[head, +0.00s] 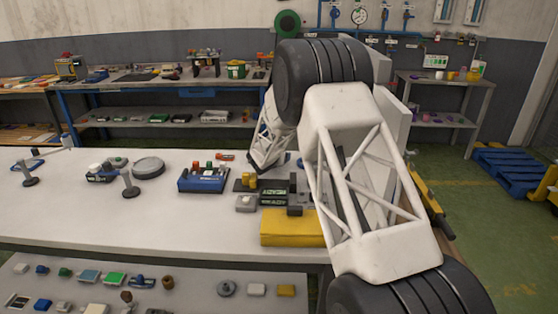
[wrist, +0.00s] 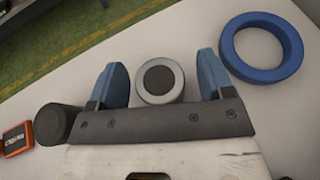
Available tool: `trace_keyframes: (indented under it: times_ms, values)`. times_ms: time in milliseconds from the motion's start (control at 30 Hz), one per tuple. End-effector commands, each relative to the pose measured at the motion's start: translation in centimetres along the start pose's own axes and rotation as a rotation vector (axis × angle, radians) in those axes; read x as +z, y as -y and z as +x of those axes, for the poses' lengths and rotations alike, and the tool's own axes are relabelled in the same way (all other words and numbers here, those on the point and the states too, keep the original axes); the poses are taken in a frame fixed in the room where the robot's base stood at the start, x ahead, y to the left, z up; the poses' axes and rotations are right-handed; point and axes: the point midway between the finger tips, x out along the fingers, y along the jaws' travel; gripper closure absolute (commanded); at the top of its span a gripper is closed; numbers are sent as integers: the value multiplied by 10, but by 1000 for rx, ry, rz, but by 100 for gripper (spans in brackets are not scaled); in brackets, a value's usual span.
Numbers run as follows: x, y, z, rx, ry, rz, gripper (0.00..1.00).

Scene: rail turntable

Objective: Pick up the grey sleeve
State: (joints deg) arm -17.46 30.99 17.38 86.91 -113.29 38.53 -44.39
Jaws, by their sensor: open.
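A round grey sleeve (wrist: 160,80) with a pale rim and a dark centre shows end-on in the wrist view. It is on the white table, in line with the space between the two blue fingers of my gripper (wrist: 163,62). The fingers are apart, one to each side of the sleeve, with visible gaps. My gripper is open and holds nothing. Its dark palm edge lies just below the sleeve in the picture. In the head view my arm hides the sleeve and most of the gripper.
A blue ring (wrist: 262,48) lies close to the right finger. A dark cylinder (wrist: 58,124) and an orange device (wrist: 16,139) are at the left. In the head view, a blue block rack (head: 204,181) and a yellow block (head: 290,228) stand on the table; its left front is clear.

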Motion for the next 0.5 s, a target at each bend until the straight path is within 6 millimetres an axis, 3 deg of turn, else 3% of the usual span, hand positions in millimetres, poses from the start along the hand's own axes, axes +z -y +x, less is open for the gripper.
trace_keyframes:
  times_ms: [167, 500]
  values:
    - [0, 0, 0, 0, 0, 0, 26]
    - [0, 0, 0, 0, 0, 0, 78]
